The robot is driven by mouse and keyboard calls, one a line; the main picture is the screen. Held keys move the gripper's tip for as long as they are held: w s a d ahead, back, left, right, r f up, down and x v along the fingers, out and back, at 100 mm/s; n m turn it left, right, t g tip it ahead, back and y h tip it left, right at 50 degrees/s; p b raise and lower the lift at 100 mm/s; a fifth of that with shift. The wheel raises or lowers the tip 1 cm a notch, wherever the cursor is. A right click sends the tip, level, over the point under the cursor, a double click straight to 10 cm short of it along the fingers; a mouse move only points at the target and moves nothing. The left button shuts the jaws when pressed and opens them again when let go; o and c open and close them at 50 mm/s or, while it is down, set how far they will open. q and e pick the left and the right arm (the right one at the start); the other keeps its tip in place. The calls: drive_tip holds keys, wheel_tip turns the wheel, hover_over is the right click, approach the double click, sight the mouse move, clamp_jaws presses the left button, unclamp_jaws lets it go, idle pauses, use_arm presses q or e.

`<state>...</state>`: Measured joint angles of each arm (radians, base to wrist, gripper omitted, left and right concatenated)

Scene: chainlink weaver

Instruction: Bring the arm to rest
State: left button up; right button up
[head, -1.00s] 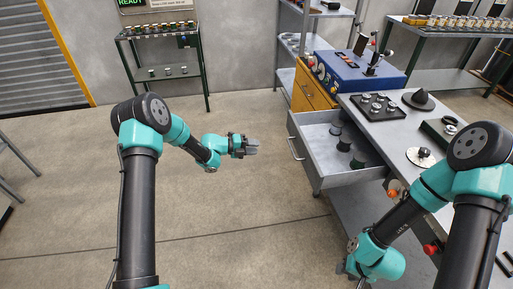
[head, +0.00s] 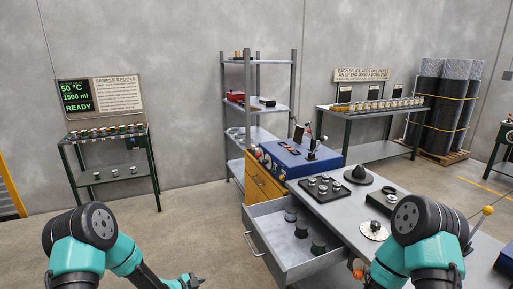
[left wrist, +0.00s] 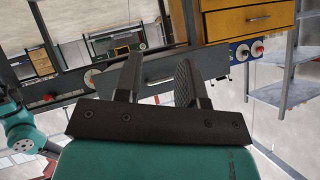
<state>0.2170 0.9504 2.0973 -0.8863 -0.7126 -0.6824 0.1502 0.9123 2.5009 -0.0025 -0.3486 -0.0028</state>
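My left gripper (head: 190,280) shows at the bottom edge of the head view, left of the open drawer and apart from it. In the left wrist view its two fingers (left wrist: 157,82) stand apart with nothing between them, so it is open and empty. My right arm comes in at the lower right of the head view beside the workbench (head: 340,221). Its gripper is below the picture and hidden.
An open drawer (head: 261,243) holding several dark spools juts out from the workbench. A blue machine (head: 299,158) and a black tray (head: 324,188) stand on the bench. A spool rack (head: 109,179) is at the back left. The floor between rack and drawer is clear.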

use_arm(q)
drive_tip(key=s+f+n+g+y, duration=0.2)
drive_tip(key=s+n, duration=0.6)
drive_tip(key=s, duration=0.6)
drive_tip(key=s+a+f+n+g+y, duration=0.1)
drive_tip(key=s+n+g, duration=0.4)
drive_tip(key=s, duration=0.9)
wheel_tip(320, 180, down, 2)
drive_tip(key=n+y, duration=0.1)
drive_tip(key=n, duration=0.2)
drive_tip(key=shift+a+y, duration=0.25)
drive_tip(key=shift+y, duration=0.05)
